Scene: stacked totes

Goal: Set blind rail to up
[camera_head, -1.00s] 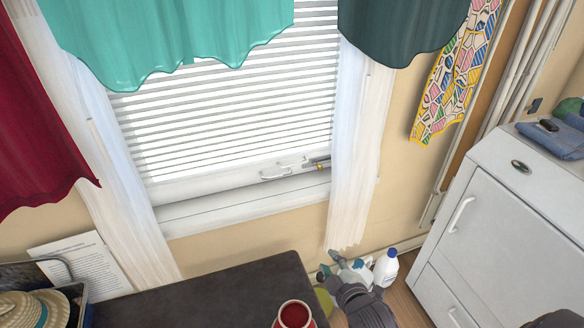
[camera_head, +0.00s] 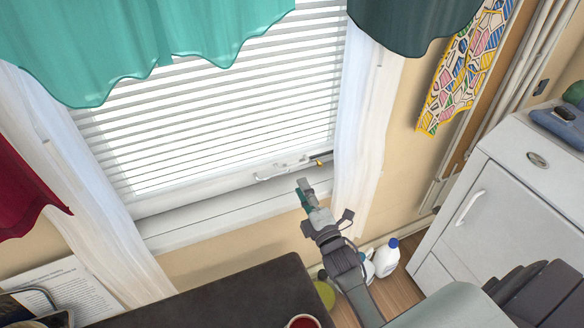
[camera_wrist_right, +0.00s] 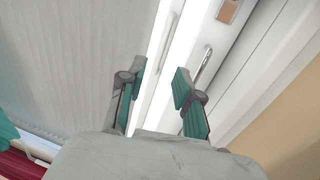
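The white slatted blind (camera_head: 220,110) hangs in the window, lowered to near the sill. Its bottom rail (camera_head: 200,192) is a pale bar just above the sill, with a small handle (camera_head: 282,168) towards its right end. My right gripper (camera_head: 304,191) is just below and right of the handle, in front of the sill. In the right wrist view, its teal-padded fingers (camera_wrist_right: 158,84) are apart with nothing between them. A thin metal handle (camera_wrist_right: 203,62) shows just beyond the right finger there. I cannot tell whether any finger touches it. My left gripper is not in view.
A dark tabletop (camera_head: 220,295) with a red cup (camera_head: 303,322) lies below the window. White curtains (camera_head: 365,130) flank the blind. A white cabinet (camera_head: 500,200) stands at right. Bottles (camera_head: 386,258) are on the floor behind my right arm.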

